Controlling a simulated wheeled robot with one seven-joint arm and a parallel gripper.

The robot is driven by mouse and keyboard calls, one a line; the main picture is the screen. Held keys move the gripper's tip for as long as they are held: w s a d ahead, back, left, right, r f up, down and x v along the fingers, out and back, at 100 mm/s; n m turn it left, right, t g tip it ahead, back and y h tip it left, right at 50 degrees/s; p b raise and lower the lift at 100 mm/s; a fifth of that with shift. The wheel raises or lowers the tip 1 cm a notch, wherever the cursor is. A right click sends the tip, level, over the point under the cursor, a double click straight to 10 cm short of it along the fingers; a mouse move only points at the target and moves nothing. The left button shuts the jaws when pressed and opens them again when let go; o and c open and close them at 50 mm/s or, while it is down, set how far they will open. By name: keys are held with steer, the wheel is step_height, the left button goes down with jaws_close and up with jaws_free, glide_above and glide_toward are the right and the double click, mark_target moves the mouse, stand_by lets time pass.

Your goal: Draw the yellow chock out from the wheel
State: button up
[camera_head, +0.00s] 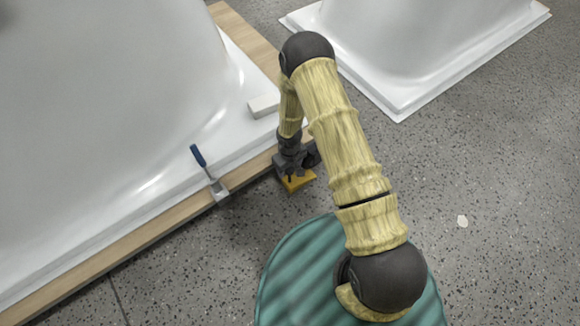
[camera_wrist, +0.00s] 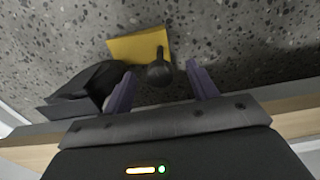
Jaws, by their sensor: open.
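The yellow chock (camera_head: 297,181) lies on the speckled floor beside the wooden board's edge, partly under my gripper (camera_head: 291,170). In the wrist view the chock (camera_wrist: 138,48) is a flat yellow block with a dark stem and round knob (camera_wrist: 159,73). My gripper (camera_wrist: 160,69) is open, its two purple fingers on either side of the knob; I cannot tell whether they touch it. A black angular part (camera_wrist: 88,88) at the left of the wrist view, next to the chock, may be the wheel or its mount; it is partly hidden.
A white tub shell (camera_head: 110,100) stands on a wooden board (camera_head: 110,262) at left. A blue-handled tool (camera_head: 207,170) and a white block (camera_head: 263,105) are on its edge. Another shell (camera_head: 420,40) is at the back right. Open floor (camera_head: 490,160) lies to the right.

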steer(key=shift+c, duration=0.2)
stand_by(0.6)
steer(key=c, duration=1.1)
steer(key=s+a+p, duration=0.1)
steer(key=s+a, duration=0.3)
steer(key=a, duration=0.2)
steer(key=shift+r, duration=0.3)
steer(key=shift+r+p, duration=2.65)
steer(key=shift+r, duration=0.25)
